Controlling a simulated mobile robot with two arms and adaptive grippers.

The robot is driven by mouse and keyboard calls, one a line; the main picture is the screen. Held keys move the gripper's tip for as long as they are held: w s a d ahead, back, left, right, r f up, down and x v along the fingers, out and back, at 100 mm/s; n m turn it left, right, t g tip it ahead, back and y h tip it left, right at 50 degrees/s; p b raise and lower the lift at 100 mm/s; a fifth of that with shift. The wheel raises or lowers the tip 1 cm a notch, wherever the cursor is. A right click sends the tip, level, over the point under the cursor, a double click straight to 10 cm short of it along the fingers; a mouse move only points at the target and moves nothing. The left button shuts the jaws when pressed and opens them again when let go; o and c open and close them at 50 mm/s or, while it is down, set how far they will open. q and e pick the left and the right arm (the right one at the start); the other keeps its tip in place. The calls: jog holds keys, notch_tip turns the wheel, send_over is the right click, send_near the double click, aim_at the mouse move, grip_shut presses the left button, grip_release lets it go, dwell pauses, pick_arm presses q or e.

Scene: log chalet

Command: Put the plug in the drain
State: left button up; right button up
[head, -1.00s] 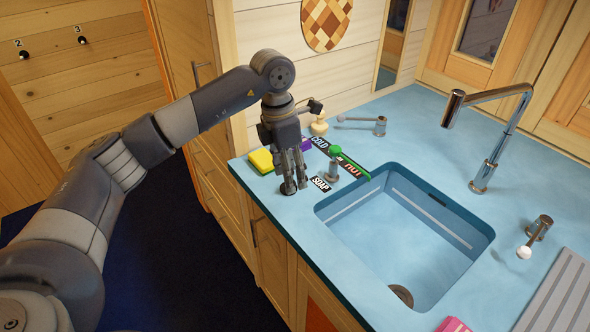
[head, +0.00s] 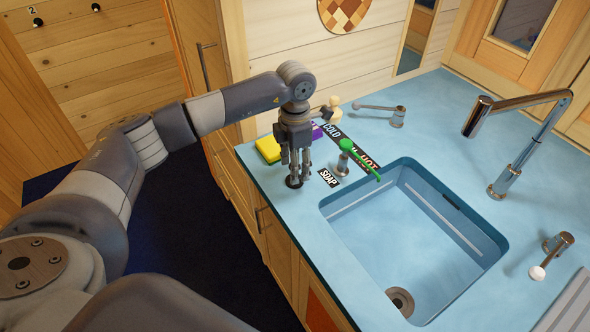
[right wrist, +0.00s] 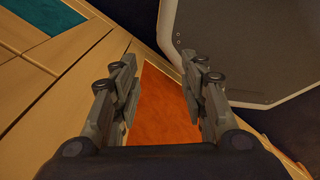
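The drain (head: 400,301) is a dark round opening with a metal rim in the floor of the blue sink (head: 420,235). My left gripper (head: 295,178) points down over the counter, left of the sink and beside the SOAP label. A small dark round piece (head: 292,183) shows at its fingertips on the counter; it may be the plug, but the fingers partly hide it. I cannot tell whether the fingers are closed on it. My right gripper (right wrist: 160,104) is open and empty in the right wrist view, in front of wooden cabinet fronts and an orange panel.
A yellow sponge (head: 268,149) lies behind my left gripper. The chrome faucet (head: 515,145) arches at the back right. The sink basin looks empty.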

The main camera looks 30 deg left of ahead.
pick_arm(q)
jog(key=shift+f, duration=1.15)
jog(key=c, duration=0.8)
grip_shut()
jog(key=shift+r+b, duration=0.35)
jog(key=shift+r, duration=0.25)
jog(key=shift+s+r+b, duration=0.2)
jog(key=shift+r+b, duration=0.15)
jog(key=shift+r, duration=0.2)
jog(key=shift+s+r+b, duration=0.2)
jog(key=shift+r+b, duration=0.15)
jog(key=shift+r, duration=0.15)
jog(key=s+d+r+b, duration=0.1)
jog(key=s+b, duration=0.1)
jog(key=s, duration=0.5)
jog(key=s+d+b, duration=0.1)
jog(key=s+b, duration=0.1)
jog(key=s, duration=0.6)
jog(key=shift+d+r, duration=0.25)
jog(key=shift+r, duration=0.1)
pick_arm(e)
jog(key=f, duration=0.2)
jog(key=w+f, duration=0.1)
jog(key=f, duration=0.2)
jog(key=shift+a+f, duration=0.15)
jog(key=shift+f, duration=0.1)
